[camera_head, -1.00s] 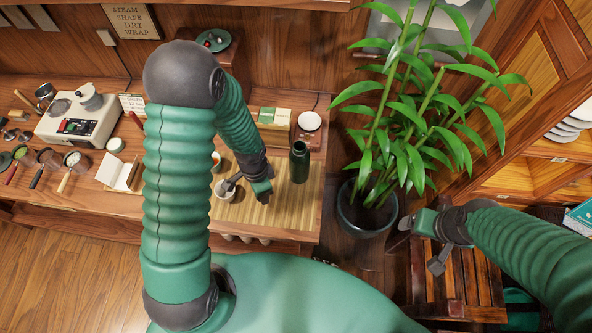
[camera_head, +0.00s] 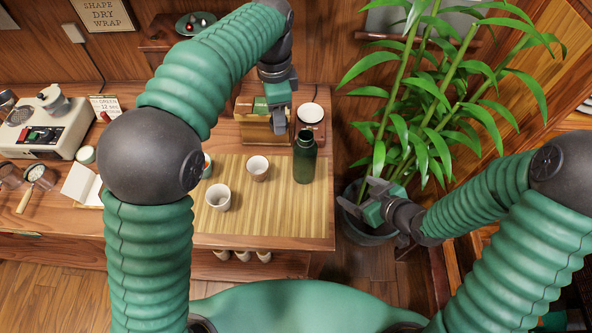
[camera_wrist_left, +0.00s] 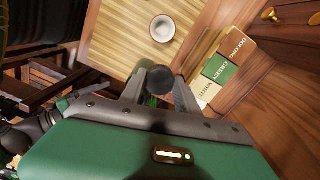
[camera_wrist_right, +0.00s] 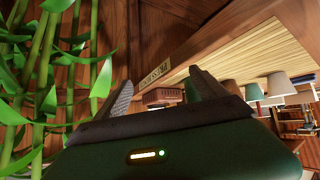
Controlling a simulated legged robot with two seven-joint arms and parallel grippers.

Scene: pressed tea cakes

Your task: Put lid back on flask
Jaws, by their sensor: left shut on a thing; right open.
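The dark green flask (camera_head: 305,163) stands upright at the right of the bamboo mat, its dark neck at the top. My left gripper (camera_head: 281,118) is above and behind the mat, left of the flask and apart from it, in front of the tea box. In the left wrist view its fingers are shut on a small dark round thing, which looks like the flask lid (camera_wrist_left: 161,82). In the head view the lid is hard to make out. My right gripper (camera_head: 362,196) is open and empty, right of the table by the plant; it also shows in the right wrist view (camera_wrist_right: 155,92).
Two pale cups (camera_head: 218,198) stand on the bamboo mat (camera_head: 270,228). A wooden tea box (camera_head: 255,130) and a white round dish (camera_head: 311,112) are behind. A tall leafy plant (camera_head: 425,90) crowds the right side. The front of the mat is clear.

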